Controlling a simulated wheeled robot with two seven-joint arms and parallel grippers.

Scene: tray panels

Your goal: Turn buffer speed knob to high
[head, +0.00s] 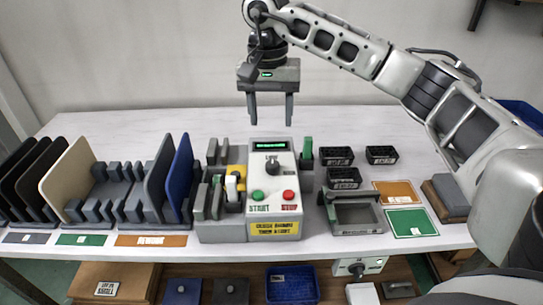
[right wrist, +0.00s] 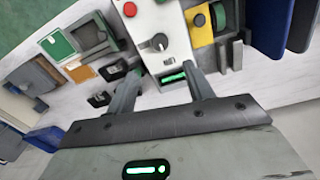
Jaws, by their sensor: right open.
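The buffer machine has a white control panel (head: 258,204) with a green-lit display (head: 269,145). The dark knob (head: 273,163) sits below the display, above a green START button (head: 258,196) and a red STOP button (head: 289,195). In the right wrist view the knob (right wrist: 159,42) lies beyond the fingertips. The knob's exact pointer direction is too small to read. My right gripper (head: 270,121) is open and empty, pointing down behind and above the panel, apart from the knob. My left gripper is not in view.
Upright panels in a slotted rack (head: 120,197) stand at left, the blue one nearest the machine. Several small black bins (head: 337,155), a grey tray frame (head: 357,215), and green (head: 411,223) and orange mats lie at right. The table behind the machine is largely clear.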

